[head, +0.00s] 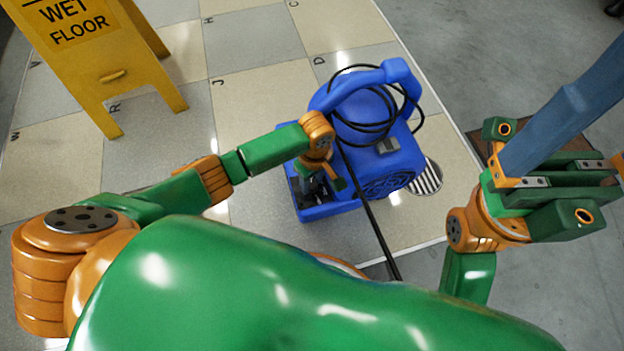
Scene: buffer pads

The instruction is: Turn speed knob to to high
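A blue floor blower (352,160) stands on the tiled floor, with a thick handle on top and a round dark grille on its side. A small grey panel (388,146) sits on its upper body; I cannot make out a knob or its setting. My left gripper (323,188) points down at the blower's near left side, over its dark front part. The wrist hides its fingertips, so contact and opening are unclear.
A black cord (368,210) is coiled around the blower's handle and trails toward me. A yellow wet floor sign (85,50) stands at upper left. A blue-grey bar (565,115) slants across beside my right gripper. Lettered tiles (160,130) between sign and blower are clear.

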